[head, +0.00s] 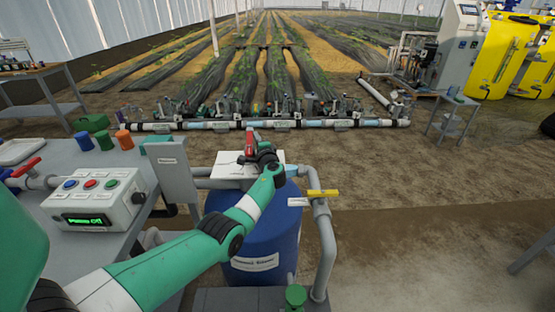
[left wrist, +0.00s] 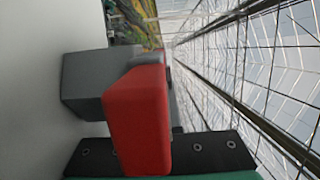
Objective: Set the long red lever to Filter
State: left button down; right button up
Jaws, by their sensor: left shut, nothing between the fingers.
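The long red lever (head: 250,142) stands up over the white plate (head: 227,170), above the blue barrel (head: 255,235). My left gripper (head: 262,154) is right at the lever, shut with nothing between its fingers. In the left wrist view the red lever (left wrist: 140,118) fills the middle as a close red block, with a grey block (left wrist: 92,84) behind it. I cannot tell whether the fingers touch the lever. The plate's lettering, including any Filter mark, is too small to read. My right gripper is out of view.
A control box (head: 97,203) with coloured buttons sits on the bench at left. A shorter red handle (head: 27,166) is behind it. A yellow handle (head: 322,193) sits on the grey pipe (head: 327,245) right of the barrel.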

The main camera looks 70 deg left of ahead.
pick_arm(q)
jog(key=shift+s+a+r+n+g, duration=0.15)
jog(key=shift+s+n+g, duration=0.15)
jog(key=shift+g, duration=0.25)
jog(key=shift+s+a+r+n+g, duration=0.1)
jog(key=shift+s+n+g, duration=0.05)
jog(key=shift+n+g, duration=0.35)
